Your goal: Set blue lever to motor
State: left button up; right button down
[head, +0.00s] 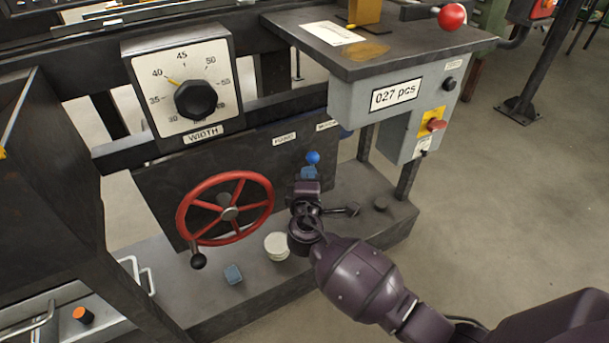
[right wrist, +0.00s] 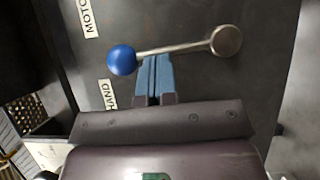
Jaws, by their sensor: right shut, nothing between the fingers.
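The blue lever has a round blue ball (right wrist: 122,60) on a metal rod (right wrist: 178,47) that runs to a round pivot (right wrist: 226,40) in the right wrist view. The ball lies between the MOTOR label (right wrist: 87,17), partly cut off, and the HAND label (right wrist: 107,95). In the head view the ball (head: 312,157) shows just above my right gripper (head: 309,174), and the rod is hidden. My right gripper, with blue fingers (right wrist: 155,76), is shut and empty. Its tips are at the rod, between ball and pivot; I cannot tell if they touch. My left gripper is out of view.
A red handwheel (head: 250,232) is left of my right gripper. Above it is the WIDTH dial (head: 196,100). A counter box reading 027 pcs (head: 396,94) hangs under the tabletop at right.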

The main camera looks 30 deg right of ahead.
pick_arm(q)
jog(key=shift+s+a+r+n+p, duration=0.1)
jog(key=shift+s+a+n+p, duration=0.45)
jog(key=shift+p, duration=0.95)
pick_arm(e)
jog(key=shift+d+r+m+g+y, duration=0.1)
jog(key=shift+d+m+g+y, duration=0.35)
jog(key=shift+d+m, duration=0.5)
jog(key=shift+d+r+m+g+y, duration=0.1)
jog(key=shift+d+m+g+y, duration=0.35)
jog(key=shift+d+m, duration=0.5)
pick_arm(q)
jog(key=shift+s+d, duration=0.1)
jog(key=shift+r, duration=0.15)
